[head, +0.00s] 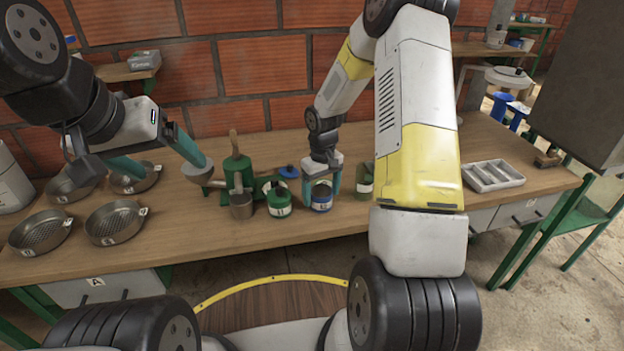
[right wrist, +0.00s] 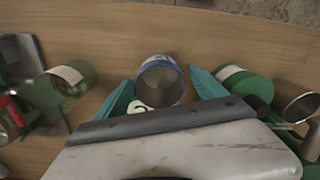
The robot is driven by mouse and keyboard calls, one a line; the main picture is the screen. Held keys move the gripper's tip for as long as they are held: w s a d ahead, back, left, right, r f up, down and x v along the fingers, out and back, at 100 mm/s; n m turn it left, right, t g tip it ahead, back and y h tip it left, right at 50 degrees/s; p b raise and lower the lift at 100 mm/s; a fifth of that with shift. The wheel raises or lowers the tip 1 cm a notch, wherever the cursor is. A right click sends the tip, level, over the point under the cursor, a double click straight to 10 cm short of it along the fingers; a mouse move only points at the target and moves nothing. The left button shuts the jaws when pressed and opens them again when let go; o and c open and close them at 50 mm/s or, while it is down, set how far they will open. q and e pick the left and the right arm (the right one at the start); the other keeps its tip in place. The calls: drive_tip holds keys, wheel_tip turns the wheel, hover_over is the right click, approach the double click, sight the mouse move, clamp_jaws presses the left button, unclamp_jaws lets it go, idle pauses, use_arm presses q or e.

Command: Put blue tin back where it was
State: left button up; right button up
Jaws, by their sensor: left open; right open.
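The blue tin (head: 321,200), with a blue band and a white label, stands upright on the wooden table. It also shows in the right wrist view (right wrist: 161,82), where its open top faces the camera. My right gripper (head: 321,186) is open with its teal fingers on either side of the blue tin. In the right wrist view small gaps seem to show between the fingers and the tin, but contact is hard to judge. My left gripper (head: 156,152) is open and empty above the left part of the table.
A green tin (head: 279,203) stands just left of the blue tin. Another green tin (head: 364,184) stands to its right, partly hidden by my right arm. A green grinder (head: 238,172), a metal cup (head: 241,206) and several metal sieves stand left. A grey tray (head: 492,176) lies right.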

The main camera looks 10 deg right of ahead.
drive_tip(key=s+r+m+t, duration=0.15)
drive_tip(key=s+r, duration=0.35)
drive_tip(key=r, duration=0.8)
drive_tip(key=s+r+t, duration=0.2)
drive_tip(key=s+r, duration=0.3)
drive_tip(key=r, duration=0.8)
drive_tip(key=s+a+r+m+t+y, duration=0.1)
drive_tip(key=s+r, duration=0.1)
drive_tip(key=s, duration=0.5)
drive_tip(key=s+a+r+m+t+y, duration=0.1)
drive_tip(key=s+r, duration=0.2)
drive_tip(key=s, duration=0.4)
drive_tip(key=shift+r+t, duration=0.25)
drive_tip(key=shift+t, duration=0.1)
